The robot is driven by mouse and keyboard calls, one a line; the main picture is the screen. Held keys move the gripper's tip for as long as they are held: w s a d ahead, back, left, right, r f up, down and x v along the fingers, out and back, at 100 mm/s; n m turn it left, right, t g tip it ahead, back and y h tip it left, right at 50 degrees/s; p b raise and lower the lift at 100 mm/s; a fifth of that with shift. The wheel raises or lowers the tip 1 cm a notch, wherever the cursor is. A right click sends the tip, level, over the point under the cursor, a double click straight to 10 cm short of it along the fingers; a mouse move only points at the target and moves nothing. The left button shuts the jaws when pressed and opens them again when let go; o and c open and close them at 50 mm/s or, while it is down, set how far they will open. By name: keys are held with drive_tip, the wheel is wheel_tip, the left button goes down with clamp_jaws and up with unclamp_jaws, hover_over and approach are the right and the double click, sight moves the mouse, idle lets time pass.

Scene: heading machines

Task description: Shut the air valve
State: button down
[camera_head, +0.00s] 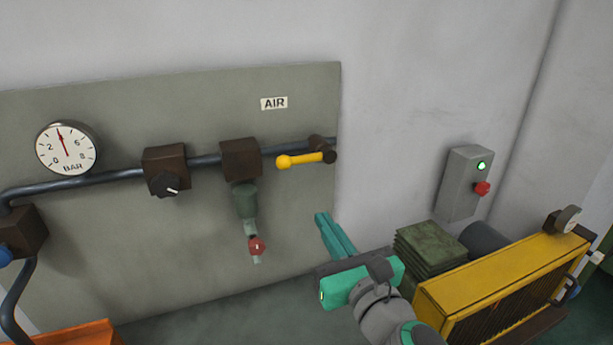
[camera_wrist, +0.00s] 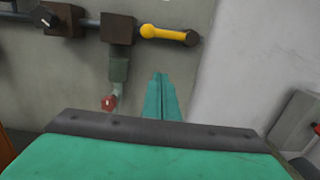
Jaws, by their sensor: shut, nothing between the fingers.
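The air valve's yellow lever (camera_head: 302,160) lies nearly level along the dark pipe, under the AIR label (camera_head: 274,103). Its ball end points left, and its dark pivot (camera_head: 330,156) is at the right end. In the wrist view the yellow lever (camera_wrist: 165,33) is at the top, right of centre. My gripper (camera_head: 322,217) is shut and empty, below the lever and apart from it. In the wrist view its teal fingers (camera_wrist: 158,80) are together, pointing up toward the panel below the lever.
A brown block with a green bowl (camera_head: 247,203) and a red drain knob (camera_head: 257,247) hangs left of my gripper. A gauge (camera_head: 66,148) and a black knob (camera_head: 163,185) are further left. A yellow machine (camera_head: 500,285) and a grey switch box (camera_head: 462,185) stand at right.

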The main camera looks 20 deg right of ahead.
sight(307, 159)
drive_tip(key=w+a+r, duration=0.1)
drive_tip(key=w+r, duration=0.3)
drive_tip(key=w, duration=0.6)
drive_tip(key=shift+w+r, duration=0.25)
drive_tip(key=shift+w, duration=0.05)
